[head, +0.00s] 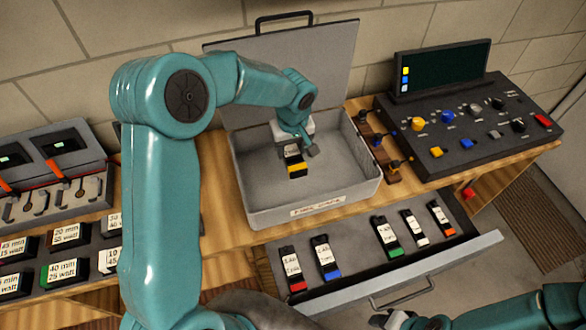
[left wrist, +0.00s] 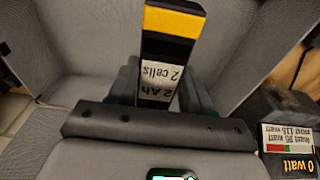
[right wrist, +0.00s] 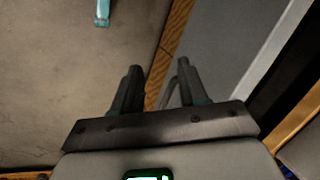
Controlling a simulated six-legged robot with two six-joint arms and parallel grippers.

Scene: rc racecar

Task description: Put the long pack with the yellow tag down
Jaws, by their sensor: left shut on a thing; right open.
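The long pack with the yellow tag (head: 296,168) is black with a white label and a yellow band at its end. It also shows in the left wrist view (left wrist: 170,45), where its label reads "2 Ah 2 cells". My left gripper (head: 294,150) is shut on the pack and holds it inside the open grey case (head: 250,195). I cannot tell whether the pack touches the case floor. My right gripper (right wrist: 160,85) is open and empty in the right wrist view, away from the case.
An open drawer (head: 350,262) in front holds several packs with red, blue, green, white and orange tags. A control panel (head: 470,125) with a screen stands to the right. Several watt-labelled blocks (head: 62,270) and a charger (head: 50,175) are at the left. The case lid (head: 330,65) stands open behind.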

